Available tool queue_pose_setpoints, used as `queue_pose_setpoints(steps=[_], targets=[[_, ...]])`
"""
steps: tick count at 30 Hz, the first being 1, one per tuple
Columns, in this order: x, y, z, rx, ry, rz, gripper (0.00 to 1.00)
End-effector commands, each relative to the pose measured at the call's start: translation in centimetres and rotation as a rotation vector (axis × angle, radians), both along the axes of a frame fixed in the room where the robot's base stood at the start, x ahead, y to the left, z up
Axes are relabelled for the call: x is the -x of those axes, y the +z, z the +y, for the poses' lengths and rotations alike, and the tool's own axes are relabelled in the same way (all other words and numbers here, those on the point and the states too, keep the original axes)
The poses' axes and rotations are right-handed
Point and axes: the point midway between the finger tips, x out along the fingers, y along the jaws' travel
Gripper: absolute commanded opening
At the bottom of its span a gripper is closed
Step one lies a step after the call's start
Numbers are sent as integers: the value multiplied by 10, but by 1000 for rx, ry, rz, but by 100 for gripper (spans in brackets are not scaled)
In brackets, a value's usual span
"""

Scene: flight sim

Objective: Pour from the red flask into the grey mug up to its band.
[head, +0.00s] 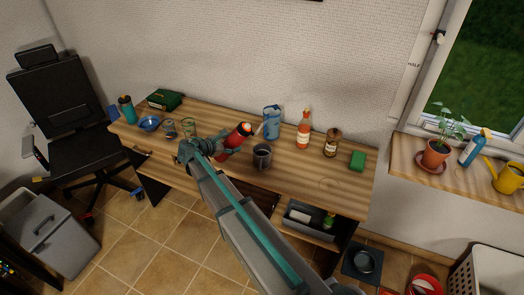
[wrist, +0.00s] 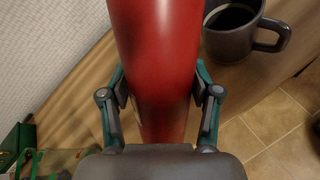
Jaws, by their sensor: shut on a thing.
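My gripper (wrist: 160,98) is shut around the body of the red flask (wrist: 155,50), with one finger on each side. In the head view the red flask (head: 237,138) is tilted, its dark-ringed top end up and to the right, above the desk. The grey mug (head: 262,157) stands upright on the desk just right of the flask. In the wrist view the mug (wrist: 229,45) shows dark liquid inside and its handle pointing right.
Behind the mug stand a blue patterned container (head: 271,122), an orange bottle (head: 304,130) and a brown jar (head: 332,143). A green block (head: 357,160) lies further right. Glasses (head: 170,129) and a blue bowl (head: 148,124) stand left. The desk (head: 305,172) is clear right of the mug.

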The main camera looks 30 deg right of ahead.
Motion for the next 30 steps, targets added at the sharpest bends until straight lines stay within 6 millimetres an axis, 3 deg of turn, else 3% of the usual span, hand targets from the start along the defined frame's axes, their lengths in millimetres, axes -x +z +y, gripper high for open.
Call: queue_pose_setpoints(steps=[30], targets=[[0, -5, -1, -94, 0, -60, 0]])
